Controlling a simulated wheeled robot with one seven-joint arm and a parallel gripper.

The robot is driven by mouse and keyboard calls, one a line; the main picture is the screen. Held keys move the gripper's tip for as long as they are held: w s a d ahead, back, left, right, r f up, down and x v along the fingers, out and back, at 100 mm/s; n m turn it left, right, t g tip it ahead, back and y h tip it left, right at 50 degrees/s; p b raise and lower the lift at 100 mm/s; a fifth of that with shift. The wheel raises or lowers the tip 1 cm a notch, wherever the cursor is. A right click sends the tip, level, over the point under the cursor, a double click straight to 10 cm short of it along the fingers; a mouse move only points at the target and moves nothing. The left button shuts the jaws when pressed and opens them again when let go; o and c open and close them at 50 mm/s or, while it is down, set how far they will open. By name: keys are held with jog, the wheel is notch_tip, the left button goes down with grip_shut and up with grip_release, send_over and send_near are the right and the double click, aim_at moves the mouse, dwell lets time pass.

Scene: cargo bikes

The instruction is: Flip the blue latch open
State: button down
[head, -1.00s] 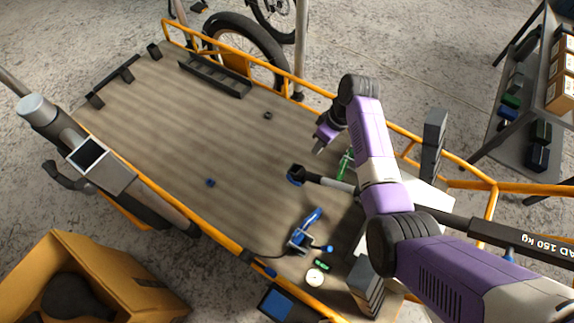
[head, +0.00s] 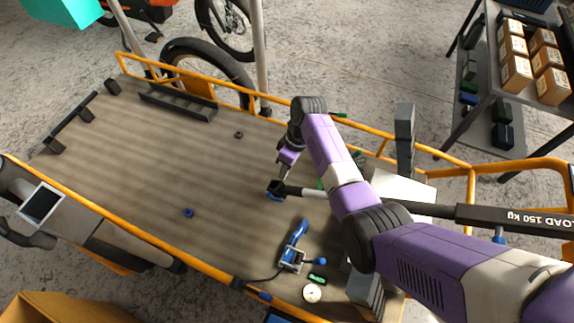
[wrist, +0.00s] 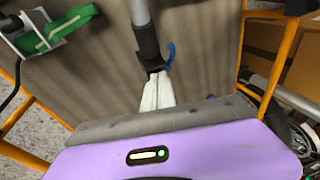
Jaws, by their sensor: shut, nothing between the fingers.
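A blue curved piece (head: 273,196) sits at the dark end of a bar lying over the wooden deck. It also shows in the wrist view as a blue hook (wrist: 170,56) beside the dark bar end. My gripper (head: 281,174) is shut and empty, pointing down just above and behind that bar end. In the wrist view my gripper (wrist: 152,76) overlaps the bar end; I cannot tell whether it touches. A blue-handled clamp (head: 296,244) stands on the deck nearer the front, apart from my gripper. I cannot tell for certain which blue part is the latch.
A green-handled clamp (wrist: 56,32) shows upper left in the wrist view. An orange rail (head: 375,135) edges the wooden deck (head: 150,165). A small blue ring (head: 188,212) and a white disc (head: 312,293) lie on it. The deck's left half is mostly clear.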

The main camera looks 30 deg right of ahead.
jog(key=b+x, duration=0.1)
jog(key=x, duration=0.2)
jog(key=shift+f, duration=0.35)
jog(key=shift+s+a+f, duration=0.5)
jog(key=shift+s+a, duration=0.2)
jog(key=shift+s, duration=0.2)
jog(key=shift+s+a+f, duration=0.3)
jog(key=shift+s, duration=0.1)
jog(key=shift+s+a+r+p, duration=0.1)
jog(key=shift+p, duration=0.4)
